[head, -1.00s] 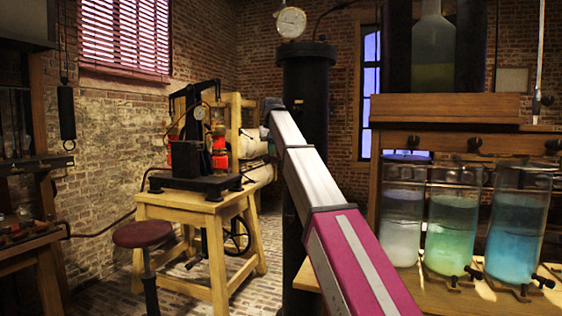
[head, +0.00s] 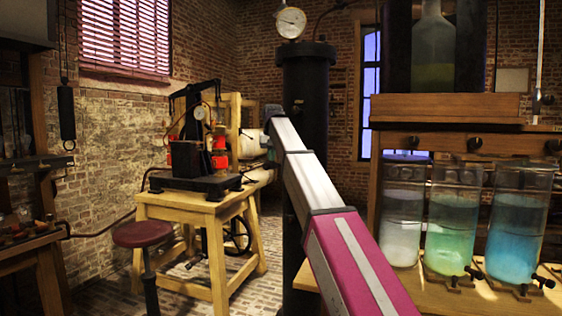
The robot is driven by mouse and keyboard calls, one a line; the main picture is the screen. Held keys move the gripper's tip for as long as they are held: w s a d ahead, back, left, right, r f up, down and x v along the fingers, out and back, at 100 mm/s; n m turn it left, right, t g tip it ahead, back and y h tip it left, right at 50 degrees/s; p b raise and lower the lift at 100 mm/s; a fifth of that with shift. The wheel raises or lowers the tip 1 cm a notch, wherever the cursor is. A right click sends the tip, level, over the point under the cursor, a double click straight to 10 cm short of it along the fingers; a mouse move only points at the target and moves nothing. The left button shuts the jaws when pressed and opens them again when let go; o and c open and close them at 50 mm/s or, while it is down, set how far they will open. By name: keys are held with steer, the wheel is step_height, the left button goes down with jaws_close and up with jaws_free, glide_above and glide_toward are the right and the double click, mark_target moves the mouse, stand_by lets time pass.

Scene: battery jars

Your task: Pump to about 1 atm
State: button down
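A black hand pump (head: 196,165) with a long lever stands on a wooden table (head: 200,208) left of the middle. A small round gauge (head: 199,112) is mounted on the pump; its reading is too small to tell. A larger round gauge (head: 290,22) sits on top of a tall black cylinder (head: 306,85) behind my arm; its dial is too small to read. My arm reaches from the bottom right up toward the right side of the pump table. My gripper's fingers cannot be made out at the arm's far end.
A dark red stool (head: 142,234) stands at the table's front left. Glass jars with white, green (head: 452,222) and blue (head: 517,228) contents stand on a wooden bench at the right. A workbench lines the left edge. Brick floor shows between.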

step_height(320, 180, down, 10)
step_height(320, 180, up, 15)
steer(key=shift+f, duration=0.2)
stand_by(0.5)
steer(key=shift+f, duration=0.1)
stand_by(1.6)
step_height(320, 180, up, 4)
steer(key=shift+r, duration=0.15)
stand_by(0.5)
